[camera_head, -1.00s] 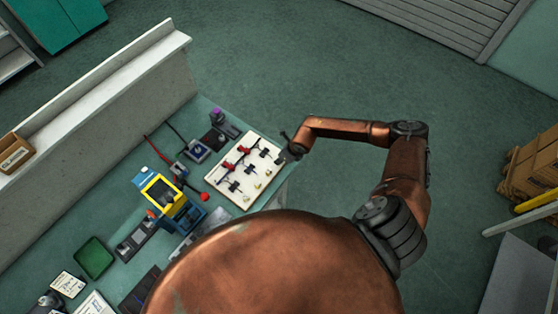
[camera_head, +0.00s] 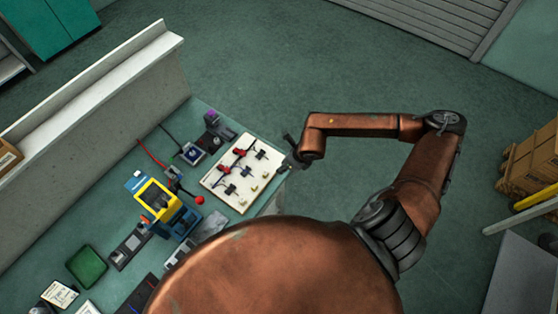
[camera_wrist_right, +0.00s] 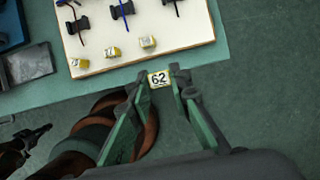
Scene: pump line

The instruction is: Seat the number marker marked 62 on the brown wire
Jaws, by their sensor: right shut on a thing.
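My right gripper (camera_wrist_right: 158,82) is shut on a pale yellow number marker (camera_wrist_right: 158,78) that reads 62. It holds the marker just off the near edge of a white board (camera_wrist_right: 150,48). In the head view, my right gripper (camera_head: 293,162) is at the board's right edge (camera_head: 222,194). In the wrist view, a blue wire (camera_wrist_right: 122,12) and dark wires lie in black clips on the board.
Several yellow markers (camera_wrist_right: 148,42) lie on the board, apart from the wires. A yellow and blue device (camera_head: 157,198) and a green tray (camera_head: 87,266) stand left of the board. A low wall (camera_head: 110,120) runs along the table's back.

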